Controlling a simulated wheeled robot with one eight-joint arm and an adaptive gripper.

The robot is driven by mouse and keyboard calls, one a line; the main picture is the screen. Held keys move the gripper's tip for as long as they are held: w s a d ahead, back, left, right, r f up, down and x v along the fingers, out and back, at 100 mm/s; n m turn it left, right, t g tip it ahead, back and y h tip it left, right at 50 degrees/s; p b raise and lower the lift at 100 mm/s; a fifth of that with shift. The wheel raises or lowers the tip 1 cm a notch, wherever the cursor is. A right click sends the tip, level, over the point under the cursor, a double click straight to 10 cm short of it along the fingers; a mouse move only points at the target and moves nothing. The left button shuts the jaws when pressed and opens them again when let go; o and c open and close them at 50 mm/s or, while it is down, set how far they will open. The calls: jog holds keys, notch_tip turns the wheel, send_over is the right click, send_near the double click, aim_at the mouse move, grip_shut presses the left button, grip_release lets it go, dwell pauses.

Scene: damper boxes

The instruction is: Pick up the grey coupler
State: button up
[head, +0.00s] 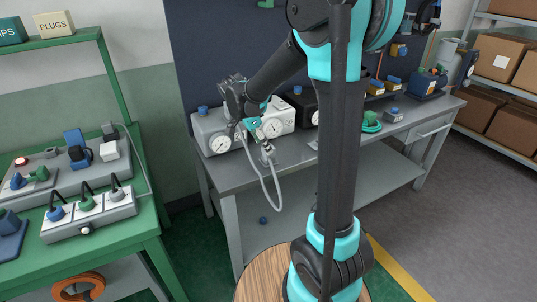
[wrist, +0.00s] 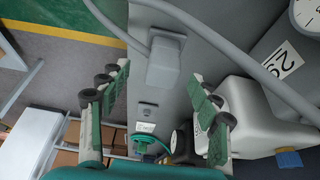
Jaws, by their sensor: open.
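The grey coupler (wrist: 166,64) is a blocky grey piece with a grey hose at its end, at the grey bench in the wrist view. In the head view the coupler (head: 267,155) shows near the bench's front left edge, with its hose hanging in a loop. My gripper (wrist: 162,88) is open and empty, its green-padded fingers spread to the left and right of the coupler's lower end in the picture. I cannot tell how far the fingertips are from it. In the head view my gripper (head: 254,128) is just above and left of the coupler, in front of the gauge boxes.
Gauge boxes (head: 212,134) stand close behind my gripper on the grey bench (head: 237,177). A green table (head: 143,222) with plug blocks is at the left. A green round piece (head: 371,122) is farther right on the bench. A small blue piece (head: 263,220) lies below the bench top.

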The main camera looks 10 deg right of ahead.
jog(key=shift+w+x, duration=0.15)
jog(key=shift+x, duration=1.5)
jog(key=shift+w+x, duration=0.1)
jog(key=shift+x, duration=1.5)
jog(key=shift+c, duration=0.5)
jog(key=c, duration=1.3)
jog(key=shift+r, duration=0.15)
notch_tip(320, 180, up, 20)
